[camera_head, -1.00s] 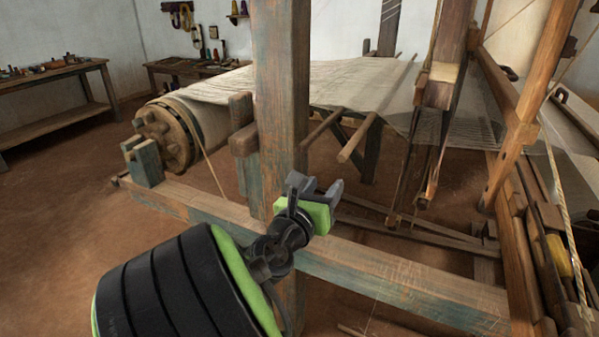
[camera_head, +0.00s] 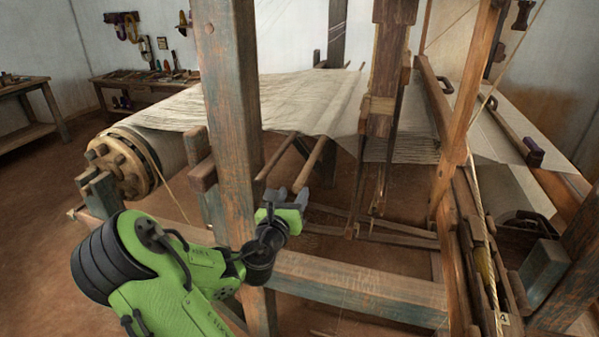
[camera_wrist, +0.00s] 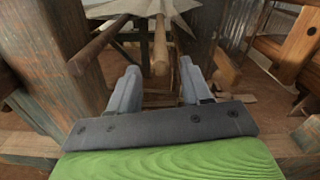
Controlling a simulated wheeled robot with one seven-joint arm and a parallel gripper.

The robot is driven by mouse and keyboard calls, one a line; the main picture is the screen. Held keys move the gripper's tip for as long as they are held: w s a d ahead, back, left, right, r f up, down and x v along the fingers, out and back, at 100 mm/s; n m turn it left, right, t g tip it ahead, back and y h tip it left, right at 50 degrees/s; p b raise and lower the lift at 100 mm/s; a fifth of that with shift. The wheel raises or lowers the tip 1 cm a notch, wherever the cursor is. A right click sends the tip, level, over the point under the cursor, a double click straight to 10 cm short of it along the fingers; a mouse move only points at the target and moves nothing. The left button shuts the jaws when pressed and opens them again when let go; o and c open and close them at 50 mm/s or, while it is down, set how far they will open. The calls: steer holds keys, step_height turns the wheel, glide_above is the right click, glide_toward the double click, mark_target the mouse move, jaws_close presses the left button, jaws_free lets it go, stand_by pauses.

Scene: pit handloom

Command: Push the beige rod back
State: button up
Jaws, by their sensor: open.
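The beige rod (camera_head: 313,161) sticks out toward me from under the stretched cloth, its near end close to my gripper (camera_head: 286,200). In the wrist view the beige rod (camera_wrist: 160,45) points at me, and its round end shows between the tips of my gripper (camera_wrist: 160,72). My gripper is open and empty. I cannot tell whether a fingertip touches the rod. A darker brown rod (camera_head: 277,161) runs beside it on the left; it also shows in the wrist view (camera_wrist: 98,46). The far ends of both rods are hidden under the cloth.
A thick upright post (camera_head: 232,90) stands just left of my gripper. A horizontal beam (camera_head: 350,287) runs below it. The cloth (camera_head: 290,100) spreads behind from the wooden roller (camera_head: 128,162). Hanging wooden frame parts (camera_head: 385,80) stand to the right.

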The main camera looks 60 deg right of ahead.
mark_target(300, 183)
steer(key=d, duration=0.4)
steer(key=w+d, duration=0.1)
steer(key=d, duration=0.1)
steer(key=shift+d, duration=0.2)
jaws_close()
